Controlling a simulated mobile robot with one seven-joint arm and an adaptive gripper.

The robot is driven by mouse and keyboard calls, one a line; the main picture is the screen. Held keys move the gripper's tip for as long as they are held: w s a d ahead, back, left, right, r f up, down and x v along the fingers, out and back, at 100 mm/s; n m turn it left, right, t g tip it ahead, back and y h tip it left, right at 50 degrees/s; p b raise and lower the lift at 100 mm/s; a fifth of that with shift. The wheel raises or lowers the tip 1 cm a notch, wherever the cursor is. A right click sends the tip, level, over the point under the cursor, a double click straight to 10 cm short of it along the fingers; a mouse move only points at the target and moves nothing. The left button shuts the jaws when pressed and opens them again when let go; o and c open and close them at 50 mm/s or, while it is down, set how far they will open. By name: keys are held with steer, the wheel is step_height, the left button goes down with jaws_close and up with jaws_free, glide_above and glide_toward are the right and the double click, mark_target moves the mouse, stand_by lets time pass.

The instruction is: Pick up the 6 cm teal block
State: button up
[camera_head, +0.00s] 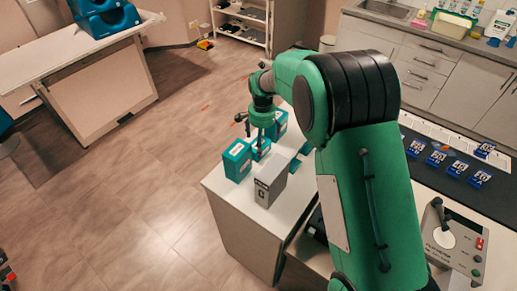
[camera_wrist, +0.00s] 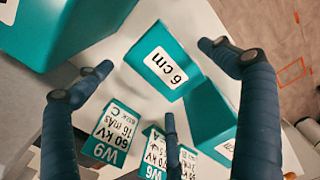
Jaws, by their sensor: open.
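The teal block labelled "6 cm" (camera_wrist: 178,88) is in the middle of the wrist view, its white label facing the camera. My gripper (camera_wrist: 158,68) is open, with one dark finger on each side of the block and a third finger below it in the picture. I cannot tell whether any finger touches the block. In the head view my gripper (camera_head: 261,131) is low over a small teal block (camera_head: 260,152) on the white-topped table, which looks like the same block. It is partly hidden by the gripper.
A larger teal block (camera_head: 236,162) stands close on the left and a grey block (camera_head: 270,183) in front. Another teal block (camera_head: 279,126) stands behind. In the wrist view, labelled teal pieces, one marked "W9" (camera_wrist: 111,133), lie close below. Floor left of the table is clear.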

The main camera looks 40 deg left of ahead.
steer(key=shift+s+f+b, duration=0.1)
steer(key=shift+f+b, duration=0.25)
steer(key=shift+f, duration=1.95)
steer(key=c, duration=1.6)
steer(key=shift+r, duration=0.2)
step_height(320, 180, up, 10)
steer(key=shift+f+p, duration=0.1)
steer(key=shift+p, duration=0.55)
